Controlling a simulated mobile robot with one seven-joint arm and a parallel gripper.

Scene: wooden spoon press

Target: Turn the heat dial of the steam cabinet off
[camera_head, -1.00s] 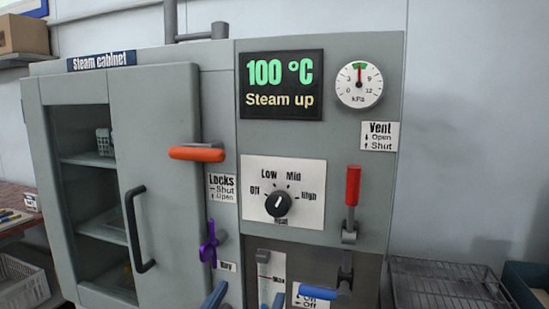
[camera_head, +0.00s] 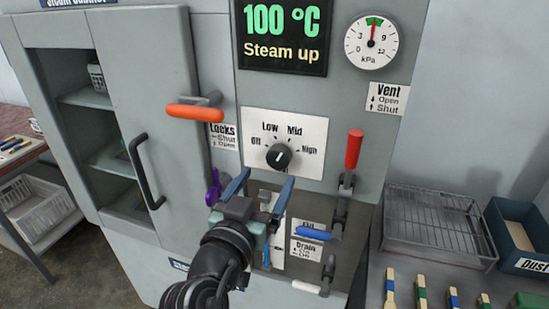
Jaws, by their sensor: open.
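The heat dial (camera_head: 278,156) is a black round knob on a white plate (camera_head: 310,160) marked Off, Low, Mid and High. Its pale mark points up and to the right, roughly toward Mid; the exact setting is hard to read. The plate is on the grey front of the steam cabinet (camera_head: 165,110), whose display (camera_head: 283,35) reads 100 °C, Steam up. My gripper (camera_head: 264,184) has two blue fingers spread apart with nothing between them. It is just below the dial in the picture, apart from it, and covers part of the lower panel.
An orange lock handle (camera_head: 195,113) sticks out at the left of the dial. A red vent lever (camera_head: 354,150) and a blue-handled lever (camera_head: 313,233) are to the right and below. A purple handle (camera_head: 213,188) is left of my gripper. A wire rack (camera_head: 435,220) stands at the right.

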